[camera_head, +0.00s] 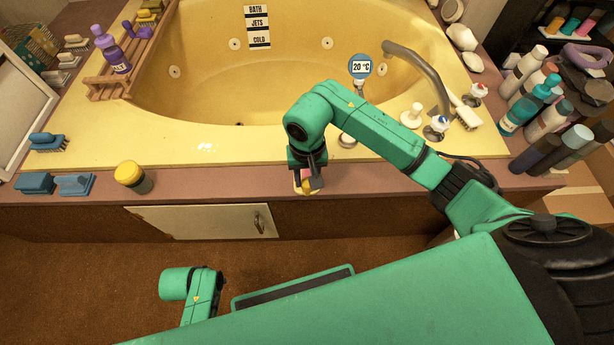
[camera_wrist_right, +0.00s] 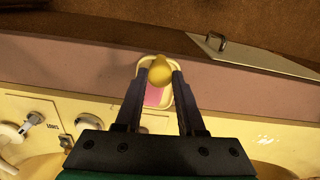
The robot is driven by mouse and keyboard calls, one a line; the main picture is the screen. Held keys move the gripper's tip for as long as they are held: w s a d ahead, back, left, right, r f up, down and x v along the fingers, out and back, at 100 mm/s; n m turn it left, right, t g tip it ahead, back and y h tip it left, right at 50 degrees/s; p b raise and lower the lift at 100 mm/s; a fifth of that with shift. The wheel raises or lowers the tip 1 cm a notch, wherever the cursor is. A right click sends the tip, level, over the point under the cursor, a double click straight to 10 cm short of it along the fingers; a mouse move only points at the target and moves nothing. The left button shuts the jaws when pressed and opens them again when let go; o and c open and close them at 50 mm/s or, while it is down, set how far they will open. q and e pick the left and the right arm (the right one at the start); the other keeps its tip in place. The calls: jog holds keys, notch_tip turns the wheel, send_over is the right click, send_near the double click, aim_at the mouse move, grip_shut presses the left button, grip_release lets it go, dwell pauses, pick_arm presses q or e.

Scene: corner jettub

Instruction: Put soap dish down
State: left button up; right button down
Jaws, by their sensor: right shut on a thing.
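The soap dish (camera_wrist_right: 144,88) is a small cream oval tray in the right wrist view, with a pink soap (camera_wrist_right: 155,97) and a yellow rounded object (camera_wrist_right: 159,70) in it. My right gripper (camera_wrist_right: 158,78) is shut on the dish, with one dark finger on each side. In the head view, the right gripper (camera_head: 308,166) points down over the mauve front ledge (camera_head: 230,184) and partly hides the dish (camera_head: 297,186). Whether the dish touches the ledge I cannot tell. The left gripper does not show.
A yellow-lidded jar (camera_head: 132,177) and blue brushes (camera_head: 48,142) stand to the left. Taps (camera_head: 437,127) and several bottles (camera_head: 545,120) are to the right. A cabinet door (camera_head: 200,221) is below. The ledge between jar and gripper is clear.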

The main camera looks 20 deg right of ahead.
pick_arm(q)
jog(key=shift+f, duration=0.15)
pick_arm(e)
jog(key=shift+f, duration=0.15)
jog(key=shift+c, duration=2.2)
grip_release()
jog(key=shift+r, duration=0.6)
pick_arm(q)
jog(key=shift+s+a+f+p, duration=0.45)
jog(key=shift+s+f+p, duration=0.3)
jog(key=shift+p, duration=0.35)
pick_arm(e)
notch_tip(320, 180, up, 13)
jog(key=shift+r, duration=0.2)
